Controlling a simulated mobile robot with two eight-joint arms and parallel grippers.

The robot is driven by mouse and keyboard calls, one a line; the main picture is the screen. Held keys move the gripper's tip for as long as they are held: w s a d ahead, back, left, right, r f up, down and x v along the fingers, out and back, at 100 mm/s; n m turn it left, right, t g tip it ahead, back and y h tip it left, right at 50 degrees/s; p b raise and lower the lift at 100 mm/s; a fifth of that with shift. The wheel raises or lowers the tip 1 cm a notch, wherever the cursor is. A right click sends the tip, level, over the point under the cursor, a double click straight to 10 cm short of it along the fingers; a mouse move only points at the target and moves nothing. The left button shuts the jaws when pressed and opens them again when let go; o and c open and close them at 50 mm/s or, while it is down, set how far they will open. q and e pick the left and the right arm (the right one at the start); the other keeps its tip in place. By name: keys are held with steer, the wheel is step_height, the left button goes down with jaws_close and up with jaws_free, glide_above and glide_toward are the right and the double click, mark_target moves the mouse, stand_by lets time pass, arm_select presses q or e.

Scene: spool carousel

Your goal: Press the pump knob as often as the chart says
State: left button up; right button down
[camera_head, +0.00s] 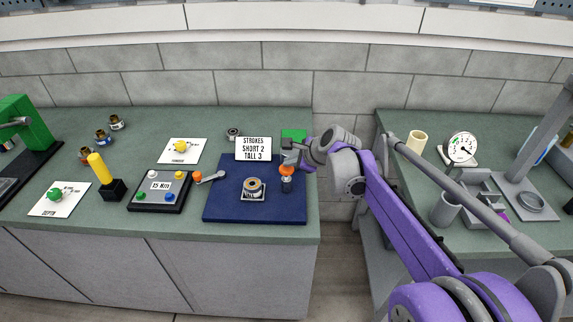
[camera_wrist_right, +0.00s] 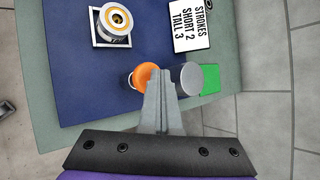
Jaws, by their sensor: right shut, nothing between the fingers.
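The pump knob (camera_head: 286,170) is an orange ball on a dark upright body at the right of the blue mat (camera_head: 228,210). It also shows in the right wrist view (camera_wrist_right: 143,74), partly behind my fingers. My right gripper (camera_head: 289,157) is shut and empty above the knob; whether it touches the knob I cannot tell. Its closed fingers (camera_wrist_right: 161,78) show in the wrist view. The chart (camera_head: 253,148) reads "STROKES SHORT 2 TALL 3". A spool (camera_head: 253,185) with a yellowish rim sits on a white square on the mat; it looks low. My left gripper is not in view.
A grey round-topped thing (camera_wrist_right: 187,77) stands close beside my fingers. A green patch (camera_head: 294,134) lies behind the knob. Left of the mat are a button box (camera_head: 158,190) and a yellow lever (camera_head: 99,167). A gap separates this counter from the right one, which holds a gauge (camera_head: 461,148).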

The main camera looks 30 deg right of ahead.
mark_target(290, 169)
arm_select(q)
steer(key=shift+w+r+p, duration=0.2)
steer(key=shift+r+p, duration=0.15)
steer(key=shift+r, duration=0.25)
arm_select(e)
steer(key=shift+r, duration=0.75)
steer(key=shift+r+p, duration=0.3)
steer(key=shift+r, duration=0.25)
steer(key=shift+w+r+p, duration=0.1)
steer(key=shift+r+p, duration=0.95)
steer(key=shift+r, duration=0.95)
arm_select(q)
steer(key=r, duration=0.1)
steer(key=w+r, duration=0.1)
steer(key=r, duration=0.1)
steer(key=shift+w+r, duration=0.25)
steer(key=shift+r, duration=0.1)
arm_select(e)
steer(key=shift+f, duration=0.1)
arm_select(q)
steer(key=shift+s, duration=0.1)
